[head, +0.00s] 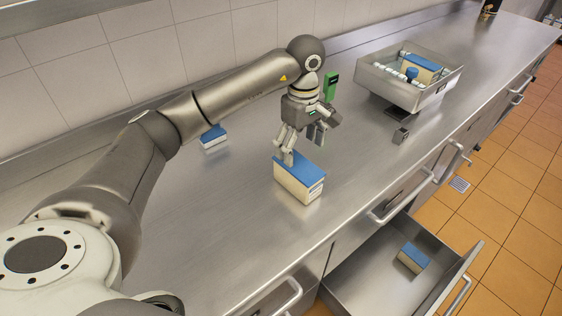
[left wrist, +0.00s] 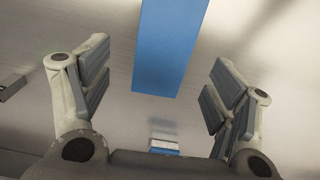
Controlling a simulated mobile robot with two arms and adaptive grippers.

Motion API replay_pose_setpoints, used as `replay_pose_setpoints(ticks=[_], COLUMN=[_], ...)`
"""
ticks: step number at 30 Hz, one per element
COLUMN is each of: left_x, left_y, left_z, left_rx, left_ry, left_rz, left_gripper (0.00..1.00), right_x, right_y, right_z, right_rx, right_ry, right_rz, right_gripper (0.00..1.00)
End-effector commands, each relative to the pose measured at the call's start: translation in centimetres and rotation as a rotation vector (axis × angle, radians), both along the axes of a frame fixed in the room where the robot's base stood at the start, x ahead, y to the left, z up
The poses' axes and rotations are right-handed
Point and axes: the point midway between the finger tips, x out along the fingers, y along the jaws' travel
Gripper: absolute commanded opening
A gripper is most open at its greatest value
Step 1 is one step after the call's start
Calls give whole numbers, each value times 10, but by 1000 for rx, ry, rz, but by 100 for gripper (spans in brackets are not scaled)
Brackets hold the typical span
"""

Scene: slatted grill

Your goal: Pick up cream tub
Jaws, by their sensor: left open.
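A cream tub with a blue lid (head: 300,182) stands upright on the steel counter, below my left gripper. My left gripper (head: 300,143) is open and points down at the lid. In the left wrist view the blue lid (left wrist: 168,50) shows between the spread fingers of the left gripper (left wrist: 160,78), with clear space on both sides. My right gripper is not in view.
A similar blue-lidded tub (head: 213,138) stands behind my left arm. Another (head: 413,259) lies in the open drawer (head: 370,285). A raised metal tray (head: 400,92), likely a scale, holds a blue-topped box and small items.

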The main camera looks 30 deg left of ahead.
Motion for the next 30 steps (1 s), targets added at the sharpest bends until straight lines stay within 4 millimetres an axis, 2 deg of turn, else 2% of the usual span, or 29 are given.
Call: replay_pose_setpoints(ticks=[5,10,16,24,30], left_x=[-1,-1,-1,-6,-4], left_y=[0,0,0,0,0], left_z=[-15,-42,-57,-86,-106], left_rx=[6,4,3,4,4], left_ry=[2,2,0,4,-1], left_rz=[-4,-3,-4,-3,-3], left_gripper=[80,80,80,80,80], right_x=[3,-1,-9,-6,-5], right_y=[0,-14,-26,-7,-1], right_z=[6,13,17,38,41], right_rx=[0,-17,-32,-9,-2], right_ry=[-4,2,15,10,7], right_rz=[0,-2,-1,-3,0], right_gripper=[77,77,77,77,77])
